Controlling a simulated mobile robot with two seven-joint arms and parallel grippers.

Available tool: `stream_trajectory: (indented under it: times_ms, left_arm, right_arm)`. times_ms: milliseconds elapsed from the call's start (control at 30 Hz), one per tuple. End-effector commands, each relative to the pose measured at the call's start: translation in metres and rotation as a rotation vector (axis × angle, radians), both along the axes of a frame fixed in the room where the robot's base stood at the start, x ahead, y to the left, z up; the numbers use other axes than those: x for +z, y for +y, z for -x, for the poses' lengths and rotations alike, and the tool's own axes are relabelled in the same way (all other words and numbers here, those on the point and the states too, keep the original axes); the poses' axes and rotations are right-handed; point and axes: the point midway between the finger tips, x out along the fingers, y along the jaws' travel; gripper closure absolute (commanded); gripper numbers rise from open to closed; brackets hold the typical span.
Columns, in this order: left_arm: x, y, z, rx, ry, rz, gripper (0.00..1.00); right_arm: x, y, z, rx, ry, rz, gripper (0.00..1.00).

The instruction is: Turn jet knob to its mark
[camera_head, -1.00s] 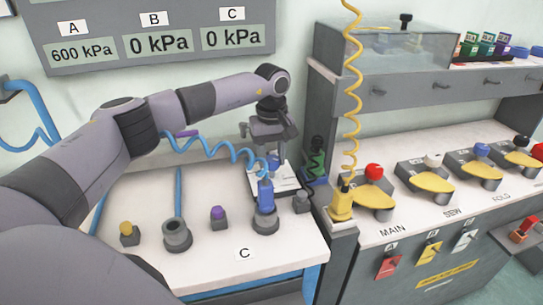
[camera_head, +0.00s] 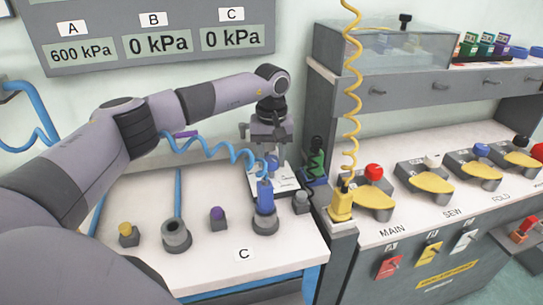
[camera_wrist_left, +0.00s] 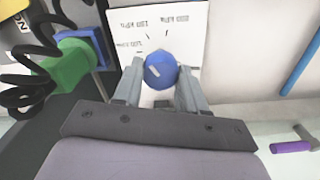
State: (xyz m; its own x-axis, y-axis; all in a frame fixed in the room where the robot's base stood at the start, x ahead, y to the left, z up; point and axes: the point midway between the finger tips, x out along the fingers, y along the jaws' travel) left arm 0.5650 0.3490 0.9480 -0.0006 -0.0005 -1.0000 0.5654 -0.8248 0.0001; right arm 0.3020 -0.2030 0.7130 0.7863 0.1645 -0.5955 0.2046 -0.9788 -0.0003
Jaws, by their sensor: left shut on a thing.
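The jet knob appears to be the round blue knob (camera_wrist_left: 160,70) with a pale pointer line, on a white plate (camera_wrist_left: 184,22) with printed marks and labels. In the left wrist view the two fingers of my left gripper (camera_wrist_left: 161,82) are shut on its sides. The pointer line slants on the knob's face; I cannot tell which mark it lines up with. In the head view my left gripper (camera_head: 272,150) points down over the plate (camera_head: 284,178), and the blue knob (camera_head: 272,163) shows just below it. My right gripper is not in view.
A blue connector (camera_head: 265,197) on a coiled blue hose stands in a grey socket in front of the plate. A yellow knob (camera_head: 125,229), an empty socket (camera_head: 176,236) and a purple knob (camera_head: 217,213) stand to the left. The display (camera_head: 156,42) reads 600, 0 and 0 kPa.

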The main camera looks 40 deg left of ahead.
Motion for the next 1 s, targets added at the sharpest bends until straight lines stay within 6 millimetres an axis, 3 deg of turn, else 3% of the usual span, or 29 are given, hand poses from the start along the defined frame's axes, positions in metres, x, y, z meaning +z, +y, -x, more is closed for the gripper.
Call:
stream_trajectory:
  times_ms: [33, 100, 467, 800, 1000]
  left_arm:
    - [0.002, 0.0, -0.001, 0.001, -0.005, 0.002, 0.56]
    - [0.002, 0.0, -0.001, 0.001, -0.005, 0.002, 0.33]
    - [0.005, 0.0, -0.001, 0.001, -0.003, 0.001, 0.33]
    - [0.056, 0.0, -0.001, 0.002, -0.006, 0.001, 0.33]
    - [0.072, 0.0, -0.001, 0.001, -0.003, 0.001, 0.33]
  right_arm:
    - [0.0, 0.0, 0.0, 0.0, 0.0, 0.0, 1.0]
    - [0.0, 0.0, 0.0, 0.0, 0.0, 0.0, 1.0]
    - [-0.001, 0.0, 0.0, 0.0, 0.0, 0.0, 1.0]
    - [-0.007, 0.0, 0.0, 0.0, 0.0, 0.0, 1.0]
    - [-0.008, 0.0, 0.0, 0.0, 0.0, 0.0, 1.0]
